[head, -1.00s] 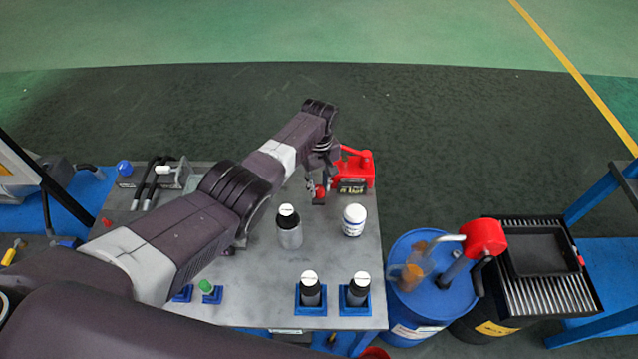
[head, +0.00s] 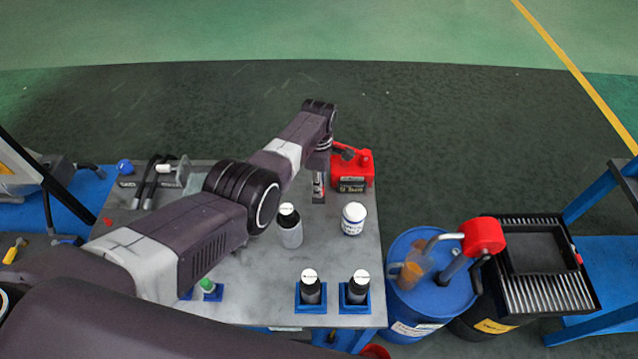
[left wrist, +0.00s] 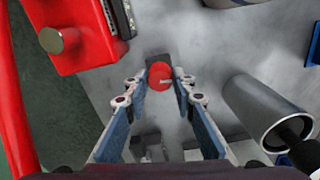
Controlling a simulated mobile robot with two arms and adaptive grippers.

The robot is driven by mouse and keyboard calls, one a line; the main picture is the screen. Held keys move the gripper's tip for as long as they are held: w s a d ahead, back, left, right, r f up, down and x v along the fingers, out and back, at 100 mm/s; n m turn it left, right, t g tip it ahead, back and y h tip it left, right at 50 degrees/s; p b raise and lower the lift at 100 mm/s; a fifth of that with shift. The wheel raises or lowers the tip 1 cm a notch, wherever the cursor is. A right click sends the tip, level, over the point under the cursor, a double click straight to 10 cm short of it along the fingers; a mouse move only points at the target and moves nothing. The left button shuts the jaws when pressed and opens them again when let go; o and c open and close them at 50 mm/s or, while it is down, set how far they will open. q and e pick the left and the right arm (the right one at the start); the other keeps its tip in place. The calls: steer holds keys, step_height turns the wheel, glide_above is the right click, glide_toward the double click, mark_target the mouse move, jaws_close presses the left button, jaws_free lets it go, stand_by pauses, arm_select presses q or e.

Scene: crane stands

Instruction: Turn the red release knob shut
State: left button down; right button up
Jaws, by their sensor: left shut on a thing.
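The red release knob (left wrist: 160,76) is a round red disc with a pale mark, on a dark base on the grey bench top. In the left wrist view it sits between the fingertips of my left gripper (left wrist: 160,84), which is shut on it from both sides. In the head view my left gripper (head: 319,184) points down at the bench beside the red can, and the knob is mostly hidden by the fingers. My right gripper is not in view.
A red can (head: 352,172) stands close to the right of the gripper. A dark bottle (head: 290,228) and a white jar (head: 353,220) stand nearer on the bench (head: 345,265). A blue drum (head: 440,305) stands right of the bench.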

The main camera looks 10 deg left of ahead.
arm_select(q)
steer(key=shift+w+r+n, duration=0.15)
steer(key=shift+n, duration=0.75)
steer(key=c, duration=1.8)
jaws_free()
steer(key=shift+o, duration=0.9)
step_height(320, 180, up, 12)
